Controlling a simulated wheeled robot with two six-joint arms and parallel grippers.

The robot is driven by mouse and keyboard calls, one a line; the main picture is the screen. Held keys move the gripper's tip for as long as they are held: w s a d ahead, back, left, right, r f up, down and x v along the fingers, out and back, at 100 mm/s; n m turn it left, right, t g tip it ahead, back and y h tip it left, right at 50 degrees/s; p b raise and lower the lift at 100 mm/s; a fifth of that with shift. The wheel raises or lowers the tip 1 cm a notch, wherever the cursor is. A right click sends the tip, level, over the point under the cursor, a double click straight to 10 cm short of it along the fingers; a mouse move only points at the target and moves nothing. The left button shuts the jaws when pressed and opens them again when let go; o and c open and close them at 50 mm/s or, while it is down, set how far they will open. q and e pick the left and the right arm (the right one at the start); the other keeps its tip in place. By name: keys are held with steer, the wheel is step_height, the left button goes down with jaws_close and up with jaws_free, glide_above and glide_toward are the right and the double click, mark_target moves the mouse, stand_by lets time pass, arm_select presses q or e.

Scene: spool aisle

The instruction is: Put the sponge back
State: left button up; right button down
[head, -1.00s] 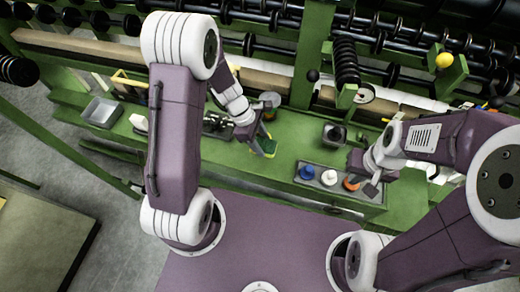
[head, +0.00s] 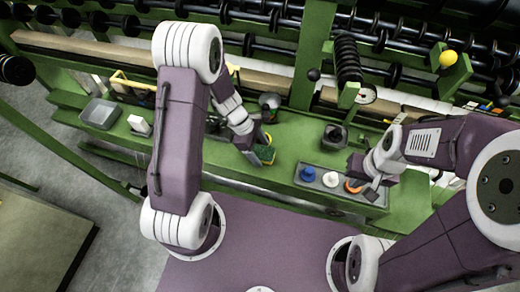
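A small green and yellow sponge (head: 265,155) is at the fingertips of my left gripper (head: 257,148), above the green bench. The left gripper appears shut on it; the fingers partly hide it. My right gripper (head: 363,177) appears open and empty, its dark fingers apart, over the right end of a grey tray (head: 334,193). In that tray are a blue knob-like piece (head: 307,174), a white one (head: 330,179) and an orange one (head: 354,186), which is partly hidden by the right gripper.
An empty grey bin (head: 100,114) and a white block (head: 138,124) are on the bench at left. A dark square holder (head: 334,135) stands behind the tray. A green post (head: 309,60) and racks of black rollers rise behind. The bench between sponge and tray is clear.

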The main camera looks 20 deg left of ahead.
arm_select(q)
steer(key=shift+r+p, duration=0.3)
steer(key=shift+r, duration=0.15)
steer(key=p+v, duration=0.3)
steer(key=v, duration=0.9)
steer(key=s+a+r+m+y, duration=0.1)
steer(key=s+m, duration=0.3)
steer(key=m, duration=0.4)
steer(key=s+r+m+t+y, duration=0.1)
steer(key=s+m+y, duration=0.2)
steer(key=m, duration=0.6)
steer(key=shift+s+a, duration=0.4)
steer(key=shift+s, duration=0.4)
steer(key=shift+s+r, duration=0.15)
steer(key=shift+r, duration=0.05)
